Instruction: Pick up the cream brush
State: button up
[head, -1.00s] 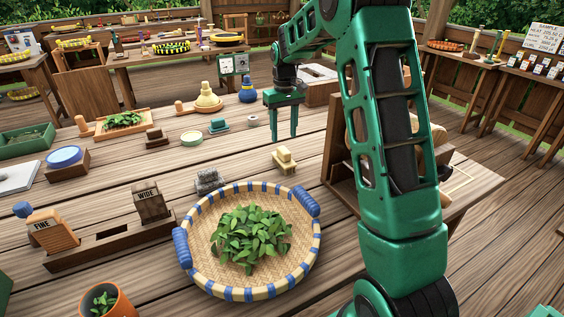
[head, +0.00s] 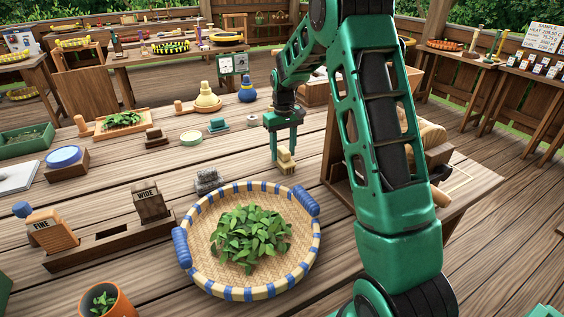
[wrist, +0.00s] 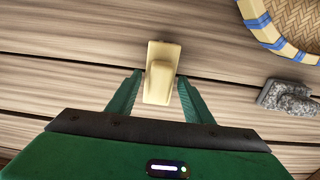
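The cream brush (head: 286,166) rests on the wooden table, just behind the woven basket. It is a cream block with a raised handle. My gripper (head: 284,154) is over it, pointing down, with the fingertips close to the brush. In the wrist view, the brush (wrist: 160,72) lies between and partly beyond the two green fingers (wrist: 156,97). The fingers are apart, one on each side, with small gaps to the handle. The lower part of the handle nearest the palm is close to the fingers' base in that view.
The basket (head: 200,270) with green leaves stands in front of the brush. A grey stone-like block (head: 208,180) sits left of it, also in the wrist view (wrist: 288,97). A wooden frame (head: 338,150) stands close on the right. Small dishes and brushes stand further left.

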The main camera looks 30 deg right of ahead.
aim_at(282, 148)
jog(key=c, duration=0.7)
jog(key=shift+r, duration=0.15)
jog(key=shift+r, duration=0.6)
jog(key=r, duration=0.3)
jog(key=shift+w, duration=0.4)
jog(key=w+r, duration=0.2)
jog(key=w, duration=0.1)
jog(key=w+r, duration=0.2)
jog(key=w, duration=0.2)
jog(key=w+a+r, duration=0.1)
jog(key=w+r, duration=0.1)
jog(key=w, duration=0.2)
jog(key=shift+r, duration=0.25)
